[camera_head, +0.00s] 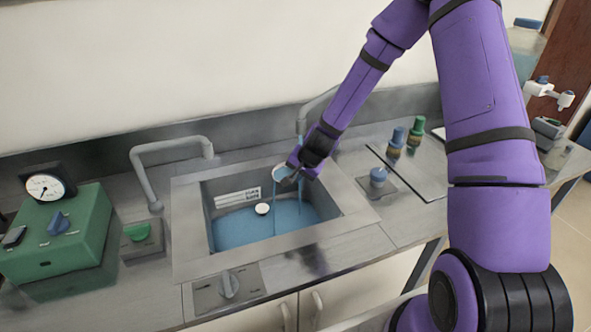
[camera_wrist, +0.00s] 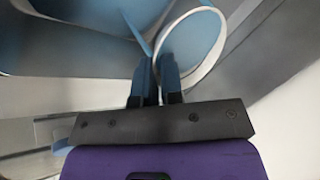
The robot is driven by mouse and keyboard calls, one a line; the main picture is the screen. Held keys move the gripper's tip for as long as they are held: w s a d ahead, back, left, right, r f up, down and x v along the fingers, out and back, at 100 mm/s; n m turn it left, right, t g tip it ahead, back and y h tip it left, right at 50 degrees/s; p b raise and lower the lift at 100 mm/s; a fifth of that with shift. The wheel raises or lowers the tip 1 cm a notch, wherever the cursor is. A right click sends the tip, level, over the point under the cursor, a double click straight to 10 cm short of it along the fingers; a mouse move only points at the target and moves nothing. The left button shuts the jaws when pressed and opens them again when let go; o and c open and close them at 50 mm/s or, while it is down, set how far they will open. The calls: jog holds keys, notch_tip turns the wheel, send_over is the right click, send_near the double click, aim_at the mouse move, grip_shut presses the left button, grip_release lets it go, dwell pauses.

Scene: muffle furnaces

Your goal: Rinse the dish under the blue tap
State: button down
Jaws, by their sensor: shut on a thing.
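My gripper (camera_head: 294,178) is shut on the white-rimmed dish (camera_head: 281,171) and holds it above the sink, under the right-hand tap (camera_head: 318,103). A thin blue stream falls from this tap towards the dish, and thin blue streams run down from around the dish into the sink. In the wrist view the dish (camera_wrist: 218,68) is blue inside its white rim, just beyond the closely set fingers (camera_wrist: 157,78) of my gripper. A blue knob (camera_head: 378,176) is on the counter right of the sink. The gripper's hold is partly hidden in the head view.
The sink (camera_head: 190,240) holds blue water and a small white round thing (camera_head: 262,208). A second tap (camera_head: 150,180) and a green knob (camera_head: 137,232) are at left, beside a green box with a gauge (camera_head: 60,235). Small bottles (camera_head: 396,142) stand at right. A grey knob (camera_head: 228,284) is in front.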

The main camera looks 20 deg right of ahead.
jog(key=s+a, duration=0.4)
jog(key=a, duration=0.2)
jog(key=shift+a, duration=0.4)
dwell(0.7)
dwell(1.6)
